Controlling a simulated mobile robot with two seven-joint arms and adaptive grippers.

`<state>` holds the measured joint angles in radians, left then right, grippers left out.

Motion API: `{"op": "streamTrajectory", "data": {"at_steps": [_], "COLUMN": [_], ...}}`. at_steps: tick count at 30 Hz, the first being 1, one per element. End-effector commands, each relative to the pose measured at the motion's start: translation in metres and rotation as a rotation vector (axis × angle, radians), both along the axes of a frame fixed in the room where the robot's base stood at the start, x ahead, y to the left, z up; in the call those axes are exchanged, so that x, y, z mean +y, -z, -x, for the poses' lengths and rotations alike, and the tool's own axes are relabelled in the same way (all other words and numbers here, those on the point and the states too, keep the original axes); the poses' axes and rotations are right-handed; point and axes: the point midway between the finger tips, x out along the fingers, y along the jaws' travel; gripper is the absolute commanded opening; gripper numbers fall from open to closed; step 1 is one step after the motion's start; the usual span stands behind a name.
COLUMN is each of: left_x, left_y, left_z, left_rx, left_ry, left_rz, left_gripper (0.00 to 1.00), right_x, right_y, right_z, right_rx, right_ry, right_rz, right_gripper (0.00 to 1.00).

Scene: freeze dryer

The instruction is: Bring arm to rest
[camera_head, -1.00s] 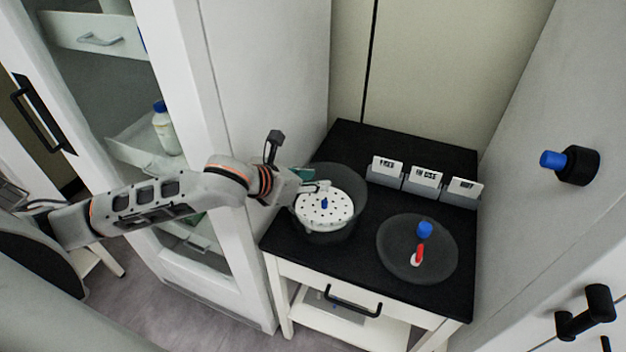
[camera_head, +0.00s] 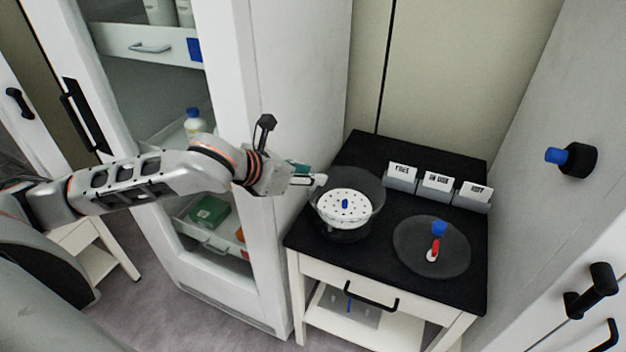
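My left arm comes in from the left in the head view. Its gripper (camera_head: 308,181) is just left of the glass desiccator bowl (camera_head: 372,195), near the bowl's rim and the left edge of the black-topped table. The fingers are small and partly hidden, and I cannot tell whether they hold anything or how far apart they are. A white perforated plate (camera_head: 335,211) with a blue piece (camera_head: 345,203) at its middle sits in the bowl. My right gripper is not in view.
The glass lid (camera_head: 405,250) with a blue knob (camera_head: 439,228) and a red-and-white part lies on the black table (camera_head: 365,150). Several label holders (camera_head: 437,184) stand behind. A glass-fronted cabinet (camera_head: 240,70) rises at left. A blue-tipped black knob (camera_head: 577,160) juts from the right wall.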

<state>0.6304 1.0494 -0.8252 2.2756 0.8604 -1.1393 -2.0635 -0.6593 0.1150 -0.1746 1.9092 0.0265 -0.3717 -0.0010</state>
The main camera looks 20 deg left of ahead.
Motion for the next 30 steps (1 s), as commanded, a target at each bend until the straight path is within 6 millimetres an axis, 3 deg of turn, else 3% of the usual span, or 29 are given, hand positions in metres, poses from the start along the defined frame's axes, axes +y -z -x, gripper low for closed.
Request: {"op": "streamTrajectory", "data": {"at_steps": [20,25,30], "left_x": [-0.003,-0.03,-0.05], "left_y": [0.001,0.018,0.041], "left_z": [0.002,0.014,0.033], "left_rx": [0.007,0.067,0.165], "left_ry": [-0.011,-0.121,-0.369], "left_rz": [0.022,0.206,0.53], "left_gripper": [0.29,0.29,0.29], "right_x": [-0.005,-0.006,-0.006], "right_y": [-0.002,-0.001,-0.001], "right_z": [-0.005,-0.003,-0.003], "right_rx": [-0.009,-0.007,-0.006], "right_ry": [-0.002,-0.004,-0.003], "right_rz": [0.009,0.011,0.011], "right_gripper": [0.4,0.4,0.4]}}
